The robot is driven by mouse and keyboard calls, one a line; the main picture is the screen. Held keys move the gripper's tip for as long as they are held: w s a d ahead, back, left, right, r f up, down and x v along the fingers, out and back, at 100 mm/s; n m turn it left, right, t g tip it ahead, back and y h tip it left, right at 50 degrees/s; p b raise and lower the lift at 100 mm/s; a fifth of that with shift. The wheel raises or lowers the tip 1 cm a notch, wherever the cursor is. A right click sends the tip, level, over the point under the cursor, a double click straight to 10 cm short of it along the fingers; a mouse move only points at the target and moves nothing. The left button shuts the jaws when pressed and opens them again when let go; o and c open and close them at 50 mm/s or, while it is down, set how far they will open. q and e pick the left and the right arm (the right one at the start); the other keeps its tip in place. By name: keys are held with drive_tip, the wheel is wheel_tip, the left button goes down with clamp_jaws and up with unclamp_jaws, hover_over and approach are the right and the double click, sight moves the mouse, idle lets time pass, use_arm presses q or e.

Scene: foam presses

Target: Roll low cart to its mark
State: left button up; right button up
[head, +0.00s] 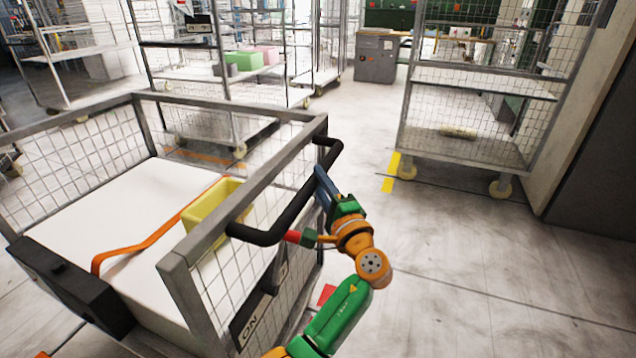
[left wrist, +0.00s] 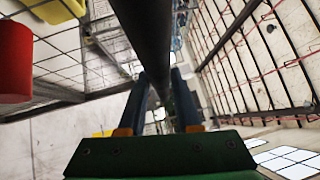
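The low cart (head: 173,270) is a grey frame with mesh sides and a white deck, standing at the left of the head view. Its black handle (head: 298,205) runs along its right end. My left gripper (head: 322,186) is at the far part of this handle. In the left wrist view its two blue fingers (left wrist: 160,100) lie on either side of the black bar (left wrist: 150,40), close against it. A yellow floor strip (head: 391,172) lies beyond the handle to the right; I cannot tell whether it is the cart's mark. My right gripper is not in view.
A yellow bin (head: 213,207) and an orange strap (head: 150,240) are on the cart. A tall mesh cart (head: 470,150) stands at the back right, beside a wall. Shelf carts (head: 225,90) stand behind. The grey floor (head: 460,270) at the right is clear.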

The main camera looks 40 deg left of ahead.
use_arm(q)
drive_tip(key=o, duration=0.3)
drive_tip(key=shift+w+d+r, duration=0.1)
drive_tip(key=shift+w+r, duration=0.05)
drive_tip(key=shift+r, duration=0.2)
drive_tip(key=shift+o, duration=0.7)
drive_tip(key=shift+d+f, duration=0.1)
drive_tip(key=shift+d, duration=0.1)
drive_tip(key=b+v, duration=0.1)
drive_tip(key=v, duration=0.6)
